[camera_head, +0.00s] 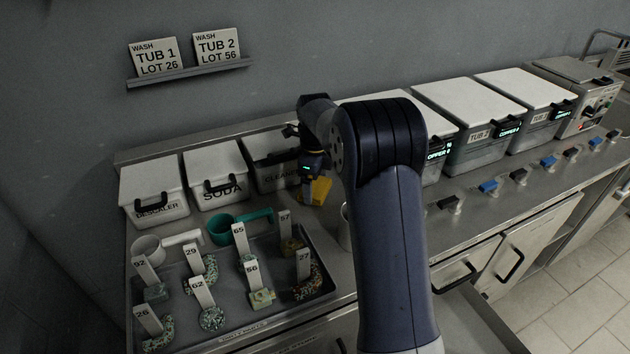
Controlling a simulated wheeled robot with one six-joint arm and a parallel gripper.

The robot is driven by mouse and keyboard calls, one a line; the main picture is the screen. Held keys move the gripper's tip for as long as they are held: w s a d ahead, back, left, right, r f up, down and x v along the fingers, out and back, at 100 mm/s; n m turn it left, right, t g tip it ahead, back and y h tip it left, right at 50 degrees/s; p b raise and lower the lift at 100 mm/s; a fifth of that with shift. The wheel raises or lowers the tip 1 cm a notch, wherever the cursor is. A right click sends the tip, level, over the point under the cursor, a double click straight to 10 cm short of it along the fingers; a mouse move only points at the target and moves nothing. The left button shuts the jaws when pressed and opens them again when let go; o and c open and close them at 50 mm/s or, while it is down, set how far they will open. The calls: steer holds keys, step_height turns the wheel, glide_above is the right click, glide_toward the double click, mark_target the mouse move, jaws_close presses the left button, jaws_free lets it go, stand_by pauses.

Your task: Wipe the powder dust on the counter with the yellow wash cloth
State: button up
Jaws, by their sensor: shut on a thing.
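My arm hides part of the counter (475,205) behind and to the right of the gripper. I cannot make out powder dust on the visible counter.
A tray (290,317) with several numbered pieces, a teal cup (220,229) and a white cup (148,249) lies in front. Lidded tubs (470,145) line the right.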

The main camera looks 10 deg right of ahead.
mark_target(321, 195)
steer(key=shift+f, duration=0.6)
steer(key=shift+s+d+r+b, duration=0.15)
steer(key=shift+s+b, duration=0.1)
steer(key=shift+s, duration=0.4)
steer(key=shift+s+d+f+b, duration=0.1)
steer(key=shift+s+b, duration=0.15)
steer(key=shift+s, duration=0.45)
steer(key=shift+s+d+r+b, duration=0.15)
steer(key=shift+s+b, duration=0.1)
steer(key=shift+s, duration=0.4)
steer(key=shift+f, duration=0.15)
steer(key=w+p, duration=0.2)
steer(key=shift+w+a, duration=0.25)
steer(key=shift+w, duration=0.05)
steer(key=shift+w+a+f+p, duration=0.15)
steer(key=shift+w+f+p, duration=0.15)
steer(key=shift+w, duration=0.3)
steer(key=shift+w+r+p, duration=0.1)
steer(key=shift+r+p, duration=2.3)
steer(key=shift+r, duration=0.65)
